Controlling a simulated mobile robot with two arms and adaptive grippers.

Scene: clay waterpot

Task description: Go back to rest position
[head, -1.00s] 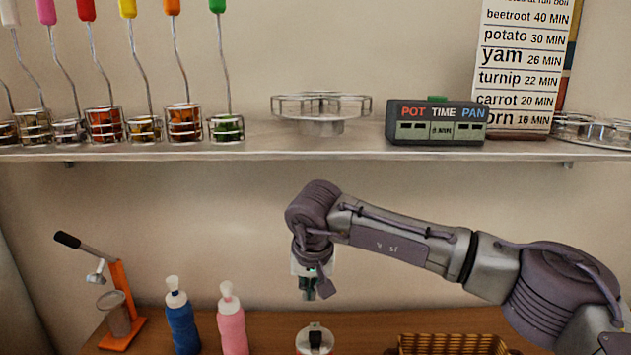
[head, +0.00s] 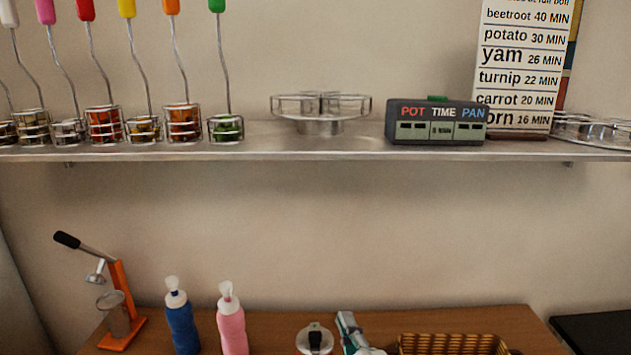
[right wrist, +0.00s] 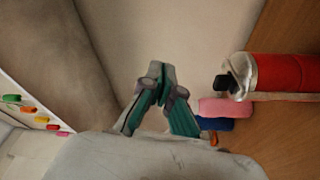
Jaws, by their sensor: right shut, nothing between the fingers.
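My right gripper (head: 346,319) shows at the bottom of the head view, low over the wooden counter, between a black-lidded container and a wicker basket. Its green and grey fingers point up in the picture. In the right wrist view its fingertips (right wrist: 157,72) meet with nothing between them, so it is shut and empty. Most of my right arm is below the head view's edge. My left gripper is in neither view.
The black-lidded container (head: 315,341) is just left of the gripper; the basket (head: 452,344) is to the right. A blue bottle (head: 182,325), pink bottle (head: 232,330) and orange press (head: 122,300) stand left. A metal shelf (head: 330,155) runs above. The space beneath it is clear.

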